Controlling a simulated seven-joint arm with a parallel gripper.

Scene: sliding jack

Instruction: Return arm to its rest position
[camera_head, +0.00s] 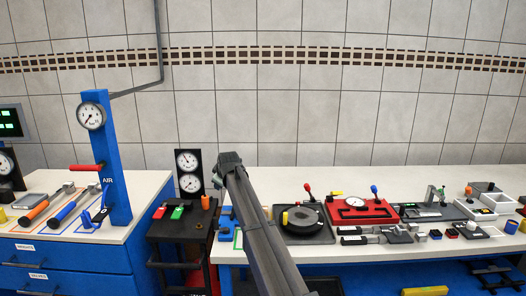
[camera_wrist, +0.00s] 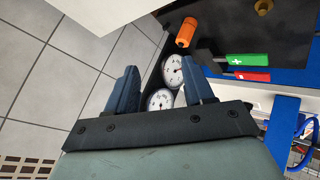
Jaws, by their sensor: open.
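My gripper (camera_head: 230,158) is at the upper end of my dark grey arm, raised above the gap between the black cart and the white workbench in the head view. In the wrist view my gripper (camera_wrist: 161,90) shows two dark blue fingers spread apart, with nothing between them but the background. Two round white gauges, one of them the upper gauge (camera_wrist: 173,71), show beyond and between the fingers. My gripper appears to touch nothing.
The black cart (camera_head: 180,228) carries a gauge panel (camera_head: 189,172), red and green blocks and an orange cylinder (camera_head: 206,202). A blue AIR post (camera_head: 112,160) stands at left. The white workbench (camera_head: 420,180) holds a red gauge unit (camera_head: 354,211). Tiled wall stands behind.

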